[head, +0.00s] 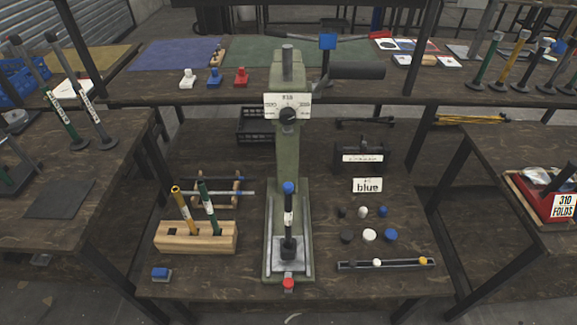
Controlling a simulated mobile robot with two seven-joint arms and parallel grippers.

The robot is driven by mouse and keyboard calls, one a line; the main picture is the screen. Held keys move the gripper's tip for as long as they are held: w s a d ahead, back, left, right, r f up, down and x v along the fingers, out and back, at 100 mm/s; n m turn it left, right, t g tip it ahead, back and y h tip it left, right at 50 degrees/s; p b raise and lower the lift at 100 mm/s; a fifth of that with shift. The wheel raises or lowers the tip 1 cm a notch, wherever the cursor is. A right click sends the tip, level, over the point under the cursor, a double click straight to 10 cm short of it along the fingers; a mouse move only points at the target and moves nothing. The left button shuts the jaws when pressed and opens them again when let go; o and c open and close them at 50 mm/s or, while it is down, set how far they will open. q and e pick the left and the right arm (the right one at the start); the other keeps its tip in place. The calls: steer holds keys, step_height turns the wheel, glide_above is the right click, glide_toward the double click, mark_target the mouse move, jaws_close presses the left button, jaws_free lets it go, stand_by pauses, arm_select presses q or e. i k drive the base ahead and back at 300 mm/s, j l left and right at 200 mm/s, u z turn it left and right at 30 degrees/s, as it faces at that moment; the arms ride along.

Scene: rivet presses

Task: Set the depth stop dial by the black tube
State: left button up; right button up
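The depth stop dial (288,113) is a dark round knob on the white scale plate (271,101) of the green press (286,155), in the middle of the view. The plate's small marks are too small to read. Below it, a black tube (288,238) with a white label band and a blue top stands upright on the press's metal base plate (274,262). A wooden block (196,239) to the left holds a yellow tube (181,205) and a green tube (207,205), both tilted. Neither of my grippers is in view.
A red button (288,284) sits at the press's front. A blue-topped block (161,273) lies front left. Table space is clear at front right. Side tables flank the bench.

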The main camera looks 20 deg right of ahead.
mark_target(287, 114)
steer(key=k+l+u, duration=0.1)
steer(key=l, duration=0.25)
steer(key=k+l+u, duration=0.15)
steer(key=l, duration=0.2)
steer(key=l+u, duration=0.1)
steer(key=l, duration=0.25)
steer(key=k+l+u, duration=0.1)
steer(key=l, duration=0.25)
steer(key=k, duration=0.1)
